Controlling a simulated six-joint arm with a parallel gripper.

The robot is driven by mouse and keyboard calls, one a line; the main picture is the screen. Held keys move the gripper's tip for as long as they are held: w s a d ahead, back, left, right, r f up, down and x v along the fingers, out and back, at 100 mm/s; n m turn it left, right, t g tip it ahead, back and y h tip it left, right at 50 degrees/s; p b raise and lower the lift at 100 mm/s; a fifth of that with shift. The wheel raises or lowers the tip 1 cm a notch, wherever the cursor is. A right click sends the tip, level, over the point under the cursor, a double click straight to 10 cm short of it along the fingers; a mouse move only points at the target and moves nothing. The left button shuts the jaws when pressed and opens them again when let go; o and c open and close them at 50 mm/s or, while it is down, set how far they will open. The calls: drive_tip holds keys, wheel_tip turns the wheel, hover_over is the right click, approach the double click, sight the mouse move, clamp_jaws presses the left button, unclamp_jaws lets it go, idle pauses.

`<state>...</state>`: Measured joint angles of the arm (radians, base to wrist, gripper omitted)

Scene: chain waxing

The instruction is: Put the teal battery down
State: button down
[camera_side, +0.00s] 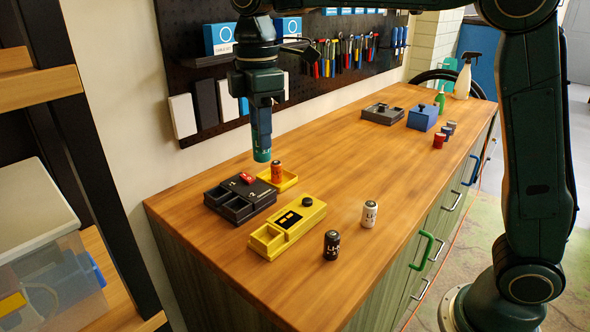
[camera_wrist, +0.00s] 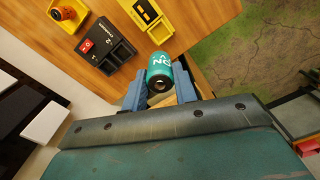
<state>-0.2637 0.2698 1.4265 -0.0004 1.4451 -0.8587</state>
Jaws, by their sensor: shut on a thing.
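The teal battery (camera_side: 262,154) hangs upright from my gripper (camera_side: 262,132) in the side view, above the back part of the black two-slot charger (camera_side: 232,213). It also shows in the wrist view (camera_wrist: 160,68), between the two blue fingers of my gripper (camera_wrist: 160,88), which are shut on it. The battery appears clear of the charger and the bench. The charger has a red marked patch and also shows in the wrist view (camera_wrist: 117,55). Its slots look empty.
An orange battery (camera_side: 277,172) stands in a yellow tray (camera_side: 290,182) beside the charger. A yellow tester (camera_side: 277,238) lies in front. White (camera_side: 369,214) and black (camera_side: 331,245) batteries stand to the right. The bench (camera_side: 345,150) is clear in the middle; a pegboard backs it.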

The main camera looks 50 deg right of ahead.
idle(0.7)
drive_tip(key=w+d, duration=0.2)
drive_tip(key=w, duration=1)
drive_tip(key=shift+w+d+r, duration=0.2)
drive_tip(key=shift+w+d, duration=0.05)
drive_tip(key=shift+f, duration=0.1)
drive_tip(key=shift+f, duration=9.95)
drive_tip(key=shift+f, duration=0.1)
drive_tip(key=c, duration=1.1)
unclamp_jaws()
